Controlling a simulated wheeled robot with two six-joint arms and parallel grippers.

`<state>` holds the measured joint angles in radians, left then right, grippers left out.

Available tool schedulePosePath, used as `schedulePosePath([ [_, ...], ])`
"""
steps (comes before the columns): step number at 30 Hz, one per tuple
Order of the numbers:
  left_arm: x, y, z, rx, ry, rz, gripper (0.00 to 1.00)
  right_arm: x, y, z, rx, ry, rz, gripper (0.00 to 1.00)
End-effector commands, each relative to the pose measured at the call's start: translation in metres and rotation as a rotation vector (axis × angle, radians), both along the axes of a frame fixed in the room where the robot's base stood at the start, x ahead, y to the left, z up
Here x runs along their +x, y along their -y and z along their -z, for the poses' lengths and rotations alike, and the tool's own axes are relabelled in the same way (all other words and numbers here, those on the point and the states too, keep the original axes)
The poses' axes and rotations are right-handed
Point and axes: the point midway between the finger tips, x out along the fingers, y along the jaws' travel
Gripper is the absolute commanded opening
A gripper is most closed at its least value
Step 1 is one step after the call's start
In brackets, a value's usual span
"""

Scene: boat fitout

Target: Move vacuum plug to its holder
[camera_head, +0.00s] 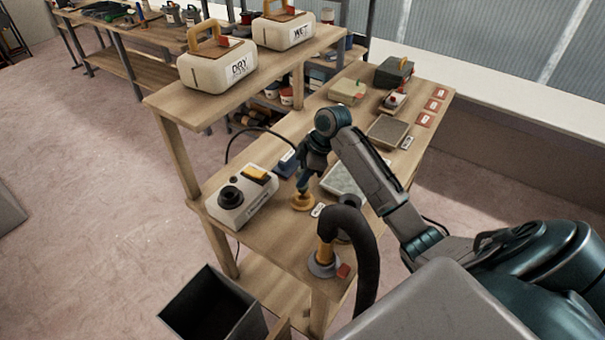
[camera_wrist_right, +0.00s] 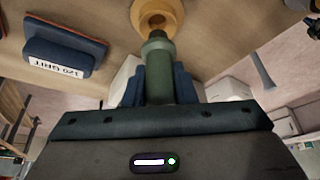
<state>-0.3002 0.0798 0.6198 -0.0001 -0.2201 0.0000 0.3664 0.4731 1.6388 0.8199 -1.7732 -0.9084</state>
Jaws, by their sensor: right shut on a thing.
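My right gripper (camera_head: 304,174) is shut on a green cylindrical plug, the vacuum plug (camera_wrist_right: 158,72), which stands out between its blue fingers. The gripper points down over the bench in the head view. A round tan holder (camera_head: 303,203) with a central hole lies on the bench right under the plug. The holder also shows at the top of the right wrist view (camera_wrist_right: 171,10). The plug's tip overlaps the holder's near side; I cannot tell whether it touches or enters the hole. My left gripper is not in view.
A cream machine with a black port (camera_head: 240,198) stands left of the holder. A black hose (camera_head: 362,245) with a tan cuff arches in front. A 120 grit block (camera_wrist_right: 62,45) lies near the holder. DRY (camera_head: 217,64) and WET (camera_head: 287,30) boxes stand on the shelf above.

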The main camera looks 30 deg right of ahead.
Motion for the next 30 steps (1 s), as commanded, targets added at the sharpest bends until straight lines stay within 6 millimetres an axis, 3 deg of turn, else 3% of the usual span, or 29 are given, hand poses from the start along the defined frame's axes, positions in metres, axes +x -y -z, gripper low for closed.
schedulePosePath([
  [30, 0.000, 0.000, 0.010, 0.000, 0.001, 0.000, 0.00, 0.000, 0.000, 0.026, 0.001, 0.000, 0.000, 0.00],
])
